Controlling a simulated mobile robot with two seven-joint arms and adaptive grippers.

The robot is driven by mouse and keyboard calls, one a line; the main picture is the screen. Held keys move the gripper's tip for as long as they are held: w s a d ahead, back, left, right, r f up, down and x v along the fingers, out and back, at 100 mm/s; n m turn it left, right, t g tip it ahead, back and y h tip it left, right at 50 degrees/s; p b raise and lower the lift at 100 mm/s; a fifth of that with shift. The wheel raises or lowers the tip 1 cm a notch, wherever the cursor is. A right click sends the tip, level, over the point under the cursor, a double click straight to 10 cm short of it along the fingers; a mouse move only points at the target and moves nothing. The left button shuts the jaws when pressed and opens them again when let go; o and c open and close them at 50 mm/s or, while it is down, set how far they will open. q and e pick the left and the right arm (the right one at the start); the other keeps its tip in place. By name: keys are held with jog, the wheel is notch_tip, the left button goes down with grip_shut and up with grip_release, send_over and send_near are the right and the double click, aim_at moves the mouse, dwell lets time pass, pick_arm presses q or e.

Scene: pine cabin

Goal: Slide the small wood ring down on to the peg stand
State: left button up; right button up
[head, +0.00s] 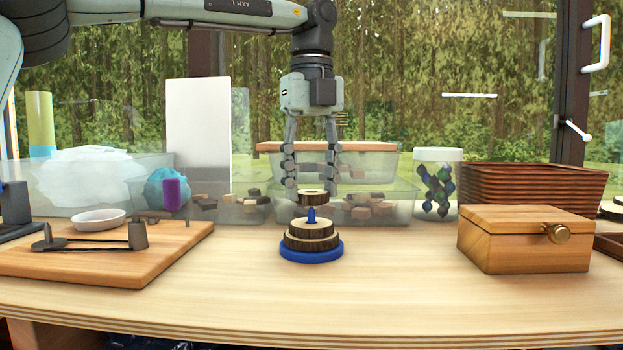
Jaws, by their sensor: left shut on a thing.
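The peg stand (311,257) has a round blue base and a blue peg, and stands upright at the middle of the table. Bark-edged wood rings (311,236) are stacked around its peg, the larger one below. The blue peg tip (311,214) shows above them. My left gripper (312,187) points down from above, shut on the small wood ring (312,195). The ring is about level, just above the peg tip and roughly in line with it. I cannot tell whether the tip is inside its hole. My right gripper is not in view.
A wooden box (525,245) with a brass knob stands to the right. A wooden board (180,243) with a white dish (99,219) lies to the left. Clear bins (371,208) of wood pieces stand close behind the peg stand. The table front is clear.

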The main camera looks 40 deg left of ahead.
pick_arm(q)
jog(key=shift+f, duration=0.15)
jog(key=shift+f+b, duration=0.65)
jog(key=shift+f, duration=0.2)
jog(key=o, duration=1.4)
jog(key=shift+c, duration=0.2)
jog(key=shift+r, duration=3.7)
